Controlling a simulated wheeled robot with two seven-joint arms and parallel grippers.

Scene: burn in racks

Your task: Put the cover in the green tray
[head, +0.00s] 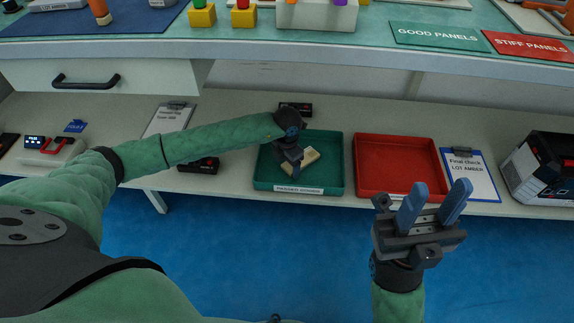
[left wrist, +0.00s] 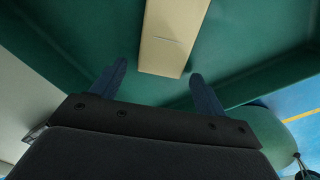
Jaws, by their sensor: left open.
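The cover (head: 309,158) is a beige, flat, block-like piece lying inside the green tray (head: 262,177), which has a "PASSED COVERS" label on its front. My left gripper (head: 290,168) is over the tray at the cover's left side. In the left wrist view the cover (left wrist: 172,38) lies on the green tray floor (left wrist: 95,35), beyond and between the two spread blue fingers of my left gripper (left wrist: 155,88). The fingers look apart from it. My right gripper (head: 432,207) is open and empty in front of the bench edge.
A red tray (head: 398,192) stands right of the green one, beside a clipboard (head: 469,175) and a dark device (head: 541,170). Dark items (head: 199,165) (head: 296,108) lie left of and behind the green tray. An upper shelf with a drawer (head: 110,78) overhangs the bench.

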